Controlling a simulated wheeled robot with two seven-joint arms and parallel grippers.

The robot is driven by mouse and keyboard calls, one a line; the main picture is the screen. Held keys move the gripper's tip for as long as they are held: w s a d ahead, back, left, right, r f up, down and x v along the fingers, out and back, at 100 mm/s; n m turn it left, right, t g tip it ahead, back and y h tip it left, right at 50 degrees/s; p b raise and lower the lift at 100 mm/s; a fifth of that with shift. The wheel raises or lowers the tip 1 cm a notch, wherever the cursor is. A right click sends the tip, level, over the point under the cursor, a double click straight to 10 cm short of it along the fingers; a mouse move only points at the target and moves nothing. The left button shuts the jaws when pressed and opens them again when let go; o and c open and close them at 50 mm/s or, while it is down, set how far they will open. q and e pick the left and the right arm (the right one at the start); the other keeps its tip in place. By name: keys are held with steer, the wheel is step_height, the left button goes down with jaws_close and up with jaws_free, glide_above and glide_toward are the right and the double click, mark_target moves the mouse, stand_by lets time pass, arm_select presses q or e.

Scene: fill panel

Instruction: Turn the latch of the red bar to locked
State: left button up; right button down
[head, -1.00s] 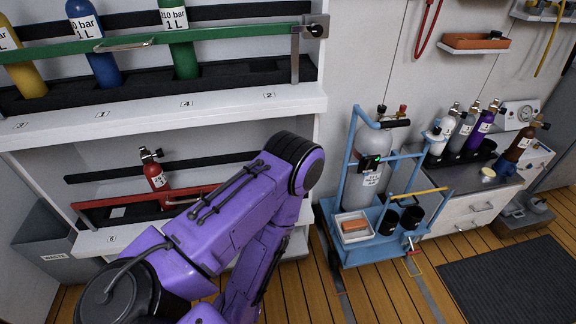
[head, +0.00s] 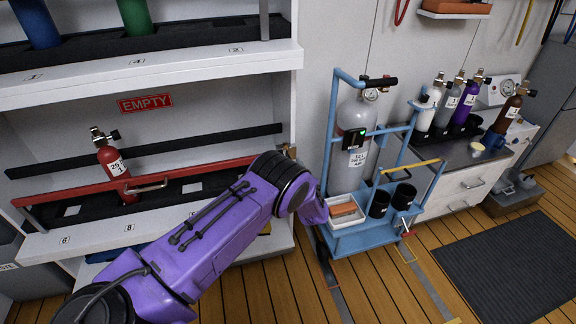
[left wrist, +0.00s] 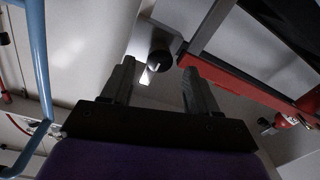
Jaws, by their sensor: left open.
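The red bar (head: 70,192) runs across the front of the lower shelf, before a red cylinder (head: 112,172). Its right end is mostly hidden by my purple left arm; a small brass-coloured part (head: 290,151) shows there. In the left wrist view the red bar (left wrist: 235,86) ends close to my left gripper (left wrist: 160,88). A dark round knob (left wrist: 160,61), apparently the latch, shows beyond and between the fingertips. The gripper is open and empty, with no clear contact. The latch's turn position cannot be told. My right gripper is not in view.
A blue trolley (head: 345,238) with a grey cylinder (head: 352,135) stands just right of the shelf. Its blue frame (left wrist: 40,60) shows at the left of the left wrist view. A counter (head: 455,165) with several cylinders is farther right. The floor by the dark mat (head: 510,265) is clear.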

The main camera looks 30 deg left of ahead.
mark_target(286, 153)
arm_select(q)
steer(key=shift+x, duration=1.9)
steer(key=c, duration=1)
steer(key=shift+c, duration=0.2)
steer(key=shift+f+n+b, duration=0.1)
steer(key=shift+n+b, duration=0.2)
steer(key=shift+n+h+b, duration=0.4)
steer(key=shift+n+b, duration=3.05)
steer(key=shift+n, duration=4.95)
steer(key=shift+t, duration=0.3)
